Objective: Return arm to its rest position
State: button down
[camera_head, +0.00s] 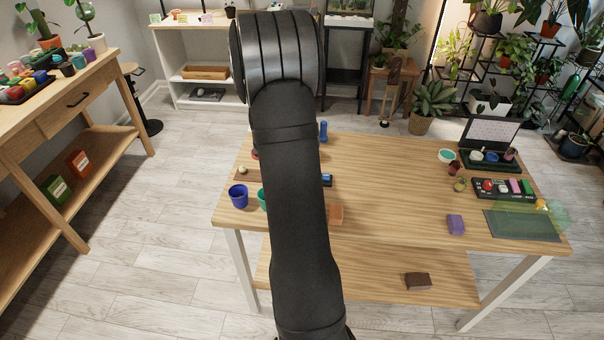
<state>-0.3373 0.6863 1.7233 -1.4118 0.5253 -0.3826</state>
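My arm (295,185) rises through the middle of the view from the bottom edge, upright and in front of the wooden table (390,215). A thick rounded joint of it (278,58) is at the top. My gripper does not show in this view, so whether it is open or holds anything is hidden. The arm covers part of the table's left side and some things on it.
A blue cup (238,196) stands at the table's left. A purple block (456,225) and a dark green mat (522,226) lie at the right, near a tray of small items (503,188). The table's centre is clear. A side bench (60,105) stands at left.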

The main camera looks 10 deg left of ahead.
dwell(0.7)
jog(key=shift+f, duration=0.75)
notch_tip(320, 180, up, 5)
jog(key=shift+r, duration=0.2)
